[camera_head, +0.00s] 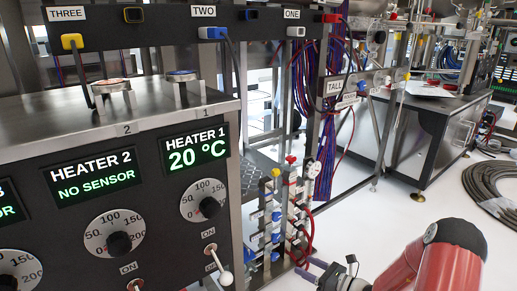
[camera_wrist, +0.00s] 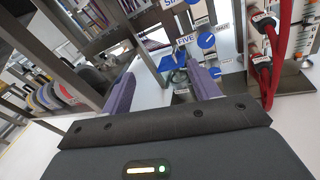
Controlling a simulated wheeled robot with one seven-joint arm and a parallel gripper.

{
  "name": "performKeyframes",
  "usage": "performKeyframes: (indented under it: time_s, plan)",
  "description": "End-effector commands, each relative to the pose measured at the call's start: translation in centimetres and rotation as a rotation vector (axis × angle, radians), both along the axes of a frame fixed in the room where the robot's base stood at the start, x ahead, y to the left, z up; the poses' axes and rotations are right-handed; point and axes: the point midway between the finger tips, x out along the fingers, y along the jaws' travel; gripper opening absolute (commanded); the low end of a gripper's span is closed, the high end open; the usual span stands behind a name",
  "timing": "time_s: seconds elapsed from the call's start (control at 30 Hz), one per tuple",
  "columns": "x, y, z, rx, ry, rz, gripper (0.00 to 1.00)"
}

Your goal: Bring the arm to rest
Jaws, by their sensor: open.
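My red arm reaches in from the bottom right of the head view. My gripper (camera_head: 311,270) is low in front of the valve stand, its purple fingers pointing left. In the wrist view the two purple fingers of my gripper (camera_wrist: 162,76) stand wide apart with nothing held between them. I cannot tell the exact gap between the fingertips and the knobs.
The heater panel (camera_head: 128,180) fills the left, with HEATER 1 at 20 °C and HEATER 2 at NO SENSOR. The valve stand (camera_head: 278,215) has red hoses. A dark workbench (camera_head: 435,135) stands at the back right. A coiled cable (camera_head: 492,190) lies on otherwise open white floor.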

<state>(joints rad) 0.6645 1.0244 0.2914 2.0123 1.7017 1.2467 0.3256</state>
Motion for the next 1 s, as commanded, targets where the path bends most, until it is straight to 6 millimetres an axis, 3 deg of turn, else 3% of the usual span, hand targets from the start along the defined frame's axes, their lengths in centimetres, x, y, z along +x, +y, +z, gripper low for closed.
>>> performKeyframes:
  time_s: [0.27,0.53,0.73,1.0]
  plan:
    - [-3.6,4.4,8.0,-0.282,-0.172,0.313,0.61]
    - [-11.1,7.9,16.4,-0.716,-0.434,0.733,0.61]
    - [-16.8,8.0,21.3,-1.047,-0.636,1.004,0.61]
    - [-23.5,5.6,27.5,-1.510,-0.910,1.297,0.61]
